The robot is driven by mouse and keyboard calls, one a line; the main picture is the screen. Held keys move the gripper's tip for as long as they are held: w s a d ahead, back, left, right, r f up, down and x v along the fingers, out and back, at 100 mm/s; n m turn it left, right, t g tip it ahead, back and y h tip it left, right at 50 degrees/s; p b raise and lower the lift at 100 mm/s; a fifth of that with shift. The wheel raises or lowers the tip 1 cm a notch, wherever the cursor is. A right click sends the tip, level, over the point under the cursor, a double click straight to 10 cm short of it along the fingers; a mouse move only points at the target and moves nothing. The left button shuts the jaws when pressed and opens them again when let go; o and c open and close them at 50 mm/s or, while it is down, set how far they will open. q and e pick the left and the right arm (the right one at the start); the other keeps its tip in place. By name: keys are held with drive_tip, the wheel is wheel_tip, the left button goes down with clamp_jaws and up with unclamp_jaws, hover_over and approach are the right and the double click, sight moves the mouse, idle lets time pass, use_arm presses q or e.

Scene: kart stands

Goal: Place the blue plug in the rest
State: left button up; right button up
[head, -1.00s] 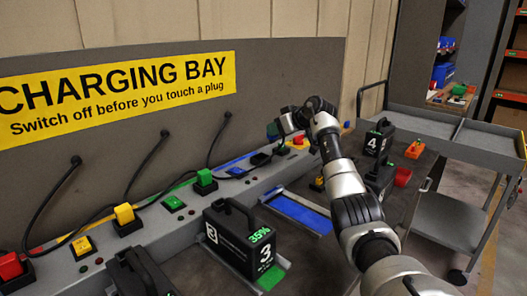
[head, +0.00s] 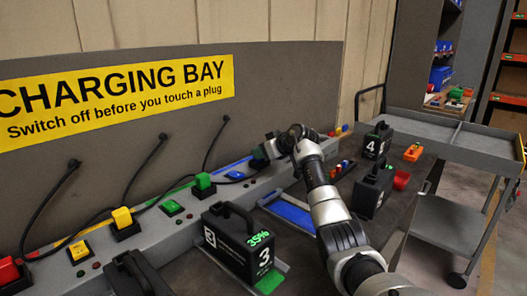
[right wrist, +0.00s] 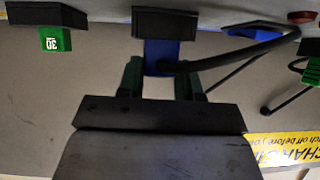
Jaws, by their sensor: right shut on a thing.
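The blue plug (right wrist: 160,57) is between the two green-tipped fingers of my right gripper (right wrist: 160,84), which is shut on it. A dark cable runs from the plug to the right in the right wrist view. A black block (right wrist: 165,22), seemingly the rest, is directly beyond the plug. The plug meets its edge in the picture, and I cannot tell whether it is seated. In the head view my right gripper (head: 264,154) is low over the rear ledge, by the blue-striped section, and largely hides the plug. My left gripper is not in view.
A green plug (head: 203,181) and a yellow plug (head: 123,217) stand left along the ledge (head: 150,222). Battery 3 (head: 228,244) stands before it, beside an empty blue bay (head: 290,213). More batteries (head: 371,190) and a grey cart (head: 455,140) are right.

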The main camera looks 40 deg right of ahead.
drive_tip(key=o, duration=1.1)
drive_tip(key=v, duration=1.2)
drive_tip(key=shift+r+b, duration=0.1)
drive_tip(key=shift+b, duration=0.3)
drive_tip(key=shift+r, duration=0.1)
